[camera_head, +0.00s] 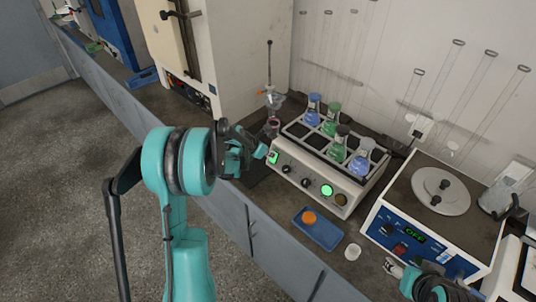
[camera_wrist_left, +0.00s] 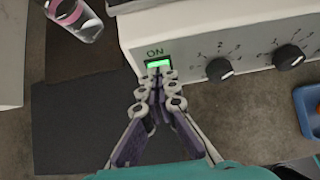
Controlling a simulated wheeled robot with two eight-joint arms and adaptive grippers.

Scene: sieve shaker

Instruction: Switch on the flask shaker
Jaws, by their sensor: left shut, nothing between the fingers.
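The flask shaker (camera_head: 307,181) is a white box with a grid top on the bench, holding several flasks with blue and green contents. Its front has a green lit switch (camera_head: 273,157) at the left end, dark knobs and a round green light (camera_head: 327,190). In the left wrist view the switch (camera_wrist_left: 158,63) glows green under the word ON. My left gripper (camera_head: 264,151) is shut and empty, its fingertips (camera_wrist_left: 160,76) at the lower edge of the switch; I cannot tell whether they touch it. My right gripper (camera_head: 432,287) shows partly at the bottom right; its fingers are unclear.
A blue tray (camera_head: 324,237) with an orange-capped item (camera_head: 309,217) and a white cup (camera_head: 352,252) stand in front of the shaker. A glass with pink liquid (camera_wrist_left: 78,17) stands left of the shaker.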

